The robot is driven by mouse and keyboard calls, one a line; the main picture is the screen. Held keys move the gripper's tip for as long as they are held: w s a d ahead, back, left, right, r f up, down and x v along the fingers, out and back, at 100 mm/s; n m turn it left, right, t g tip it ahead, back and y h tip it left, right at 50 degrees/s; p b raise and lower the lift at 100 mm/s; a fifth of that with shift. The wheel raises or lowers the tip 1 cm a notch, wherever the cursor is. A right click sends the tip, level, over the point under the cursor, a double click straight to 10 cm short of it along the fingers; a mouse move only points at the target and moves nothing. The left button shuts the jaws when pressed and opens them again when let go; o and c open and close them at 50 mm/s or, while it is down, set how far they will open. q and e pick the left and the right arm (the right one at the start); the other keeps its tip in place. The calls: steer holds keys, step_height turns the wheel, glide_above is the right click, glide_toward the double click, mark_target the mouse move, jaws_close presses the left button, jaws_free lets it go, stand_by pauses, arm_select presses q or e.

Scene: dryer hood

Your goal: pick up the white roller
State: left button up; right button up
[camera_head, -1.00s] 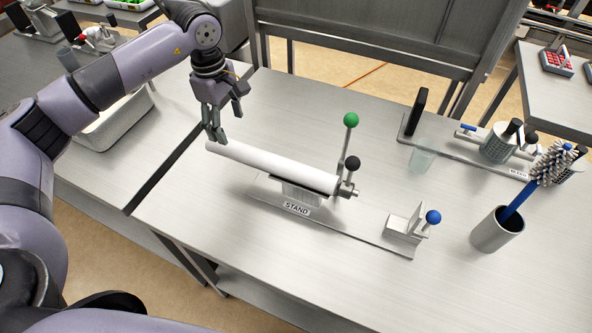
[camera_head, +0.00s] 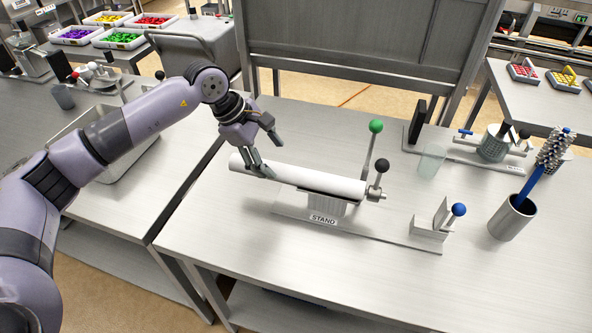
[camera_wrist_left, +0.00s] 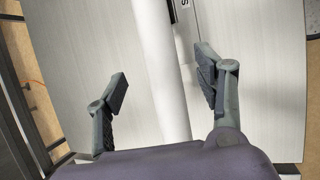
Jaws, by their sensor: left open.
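The white roller (camera_head: 315,182) lies nearly level on the stand (camera_head: 323,207), whose label reads STAND. Its left end sticks out past the stand. My left gripper (camera_head: 264,153) is open at the roller's left part, above it in the head view. In the left wrist view the roller (camera_wrist_left: 162,70) runs lengthwise between the two open fingers (camera_wrist_left: 162,90), closer to the right finger. I cannot tell whether a finger touches it. My right gripper is not in view.
A lever with a green knob (camera_head: 376,126) and one with a black knob (camera_head: 381,166) stand at the roller's right end. A blue-knobbed bracket (camera_head: 432,226) and a metal cup with a brush (camera_head: 511,220) are further right.

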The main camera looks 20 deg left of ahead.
mark_target(283, 169)
arm_select(q)
steer(key=shift+p+x, duration=0.3)
steer(key=shift+x, duration=0.8)
steer(key=shift+w+d+f+p, duration=0.15)
steer(key=shift+d+p, duration=0.1)
steer(key=shift+p, duration=0.15)
steer(key=p+x, duration=0.2)
steer(key=x, duration=0.1)
steer(key=shift+d+f, duration=0.1)
steer(key=shift+f, duration=0.15)
steer(key=shift+w+d+f, duration=0.1)
steer(key=shift+w+f, duration=0.05)
steer(key=shift+f, duration=0.4)
steer(key=c, duration=0.7)
jaws_close()
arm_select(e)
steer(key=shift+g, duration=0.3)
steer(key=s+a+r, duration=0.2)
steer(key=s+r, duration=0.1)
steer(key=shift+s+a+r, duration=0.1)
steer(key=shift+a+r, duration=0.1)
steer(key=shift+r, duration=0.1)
arm_select(q)
steer(key=shift+r, duration=0.15)
